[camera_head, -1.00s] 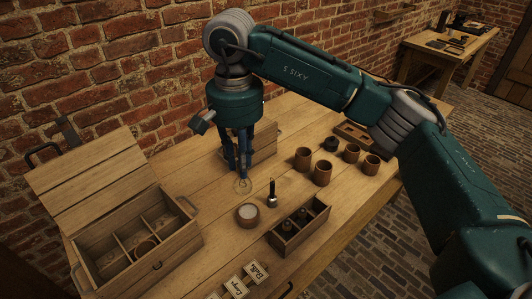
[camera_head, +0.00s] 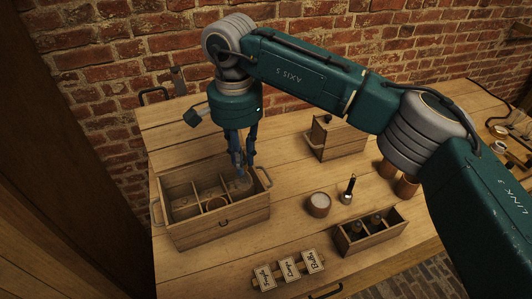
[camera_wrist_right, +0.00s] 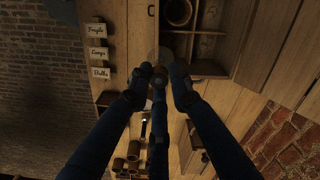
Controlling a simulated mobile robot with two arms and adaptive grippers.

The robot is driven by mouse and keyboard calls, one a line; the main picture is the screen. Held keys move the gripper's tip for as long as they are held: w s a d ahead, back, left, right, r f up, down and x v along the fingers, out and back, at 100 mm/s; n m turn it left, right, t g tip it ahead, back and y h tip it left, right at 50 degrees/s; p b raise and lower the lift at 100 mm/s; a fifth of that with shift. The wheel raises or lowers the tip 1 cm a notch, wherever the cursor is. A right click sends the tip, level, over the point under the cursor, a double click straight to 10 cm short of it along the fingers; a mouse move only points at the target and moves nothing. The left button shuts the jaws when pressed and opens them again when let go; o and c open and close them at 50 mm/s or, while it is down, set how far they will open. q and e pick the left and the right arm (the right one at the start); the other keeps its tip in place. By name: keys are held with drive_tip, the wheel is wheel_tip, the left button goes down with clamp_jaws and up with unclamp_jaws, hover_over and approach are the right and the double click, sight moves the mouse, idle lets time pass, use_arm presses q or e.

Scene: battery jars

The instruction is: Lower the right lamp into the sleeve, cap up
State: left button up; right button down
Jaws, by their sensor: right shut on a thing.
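My right gripper (camera_head: 243,172) is shut on a clear glass lamp (camera_head: 243,185). The lamp's glass hangs below the fingers, over the right-hand part of the open wooden crate (camera_head: 222,235). Its upper end is hidden between the fingers. A round brown sleeve (camera_head: 215,203) stands in the crate's middle compartment, to the left of the lamp. In the wrist view the gripper (camera_wrist_right: 160,77) holds the lamp (camera_wrist_right: 158,55) by the crate's edge, and the sleeve (camera_wrist_right: 178,12) shows beyond it. The lamp is apart from the sleeve. My left gripper is not in view.
A round white-topped jar (camera_head: 319,204), a small dark upright tool (camera_head: 348,189) and a divided wooden box (camera_head: 370,237) stand right of the crate. Label cards (camera_head: 290,270) lie in front.

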drive_tip(key=a+f, duration=0.3)
drive_tip(key=a, duration=0.5)
drive_tip(key=shift+w+a+f, duration=0.1)
idle(0.5)
wheel_tip(320, 180, down, 8)
drive_tip(key=b, duration=0.5)
idle(0.9)
drive_tip(key=shift+f+b, duration=2.05)
drive_tip(key=shift+f, duration=0.35)
idle(1.4)
drive_tip(key=c, duration=1.5)
unclamp_jaws()
drive_tip(key=shift+r, duration=0.15)
